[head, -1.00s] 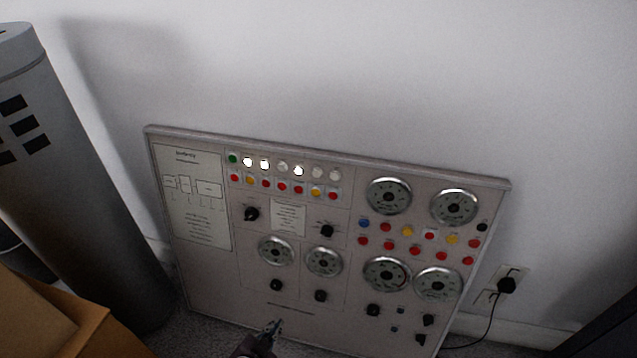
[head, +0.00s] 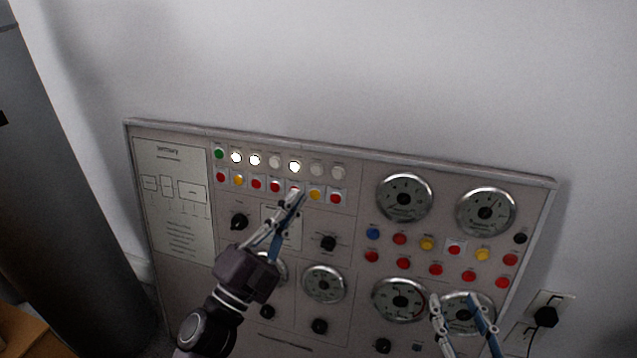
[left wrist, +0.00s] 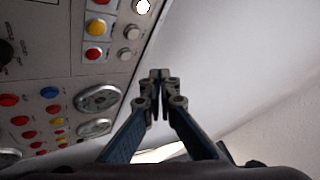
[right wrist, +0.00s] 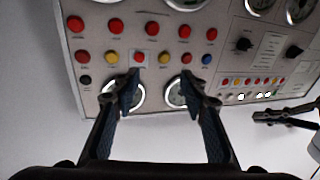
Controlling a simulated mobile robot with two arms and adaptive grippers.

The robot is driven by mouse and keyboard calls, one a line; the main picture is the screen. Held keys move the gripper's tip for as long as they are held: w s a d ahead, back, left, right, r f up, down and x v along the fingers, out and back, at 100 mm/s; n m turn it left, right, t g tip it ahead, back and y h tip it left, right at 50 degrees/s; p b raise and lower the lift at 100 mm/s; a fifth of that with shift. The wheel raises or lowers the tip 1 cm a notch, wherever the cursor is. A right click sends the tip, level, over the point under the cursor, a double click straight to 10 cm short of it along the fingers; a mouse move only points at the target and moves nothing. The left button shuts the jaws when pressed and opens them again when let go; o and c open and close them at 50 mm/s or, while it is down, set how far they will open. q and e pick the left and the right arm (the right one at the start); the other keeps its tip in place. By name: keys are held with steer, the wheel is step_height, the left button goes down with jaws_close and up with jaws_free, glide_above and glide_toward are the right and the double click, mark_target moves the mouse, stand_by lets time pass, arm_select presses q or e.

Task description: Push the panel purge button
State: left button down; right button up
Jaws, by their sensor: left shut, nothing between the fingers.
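The grey control panel (head: 345,215) leans against the wall; its labels are too small to read, so I cannot tell which button is purge. My left gripper (head: 297,194) is shut and empty. Its tips overlap a red button (head: 295,187) in the lower row of the panel's left section; contact cannot be told. A yellow button (head: 315,194) and a red button (head: 335,198) sit just right of the tips. In the left wrist view the shut tips (left wrist: 160,76) show beside the panel edge. My right gripper (head: 456,301) is open before the lower right dials; it also shows open in the right wrist view (right wrist: 162,90).
Above the lower row are a green button (head: 219,153) and several white lamps, some lit. Red, yellow and blue buttons fill the right section below two dials (head: 404,198). A grey cylinder (head: 55,200) stands left. A plug (head: 545,317) sits in the wall at right.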

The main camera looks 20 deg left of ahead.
mark_target(316, 170)
arm_select(q)
steer(key=shift+s+d+r+m+h, duration=0.1)
steer(key=shift+s+r+m+h, duration=0.15)
steer(key=shift+r, duration=0.15)
steer(key=shift+s+d+r+m+h, duration=0.15)
steer(key=shift+r+m+h, duration=0.1)
steer(key=shift+r, duration=0.15)
arm_select(e)
steer(key=shift+s+r, duration=0.15)
steer(key=shift+r, duration=0.75)
arm_select(q)
steer(key=shift+w, duration=0.1)
arm_select(e)
steer(key=shift+t, duration=0.3)
arm_select(q)
steer(key=w+f+b, duration=0.2)
steer(key=w+b, duration=0.1)
steer(key=w, duration=0.5)
steer(key=shift+w, duration=0.25)
arm_select(e)
steer(key=s+r+t+y, duration=0.2)
steer(key=r+t, duration=0.5)
steer(key=r, duration=0.6)
steer(key=shift+s+a+r+y, duration=0.3)
steer(key=shift+s+a+r, duration=0.1)
steer(key=shift+s+a, duration=0.1)
arm_select(q)
steer(key=shift+d, duration=0.1)
steer(key=shift+w, duration=0.15)
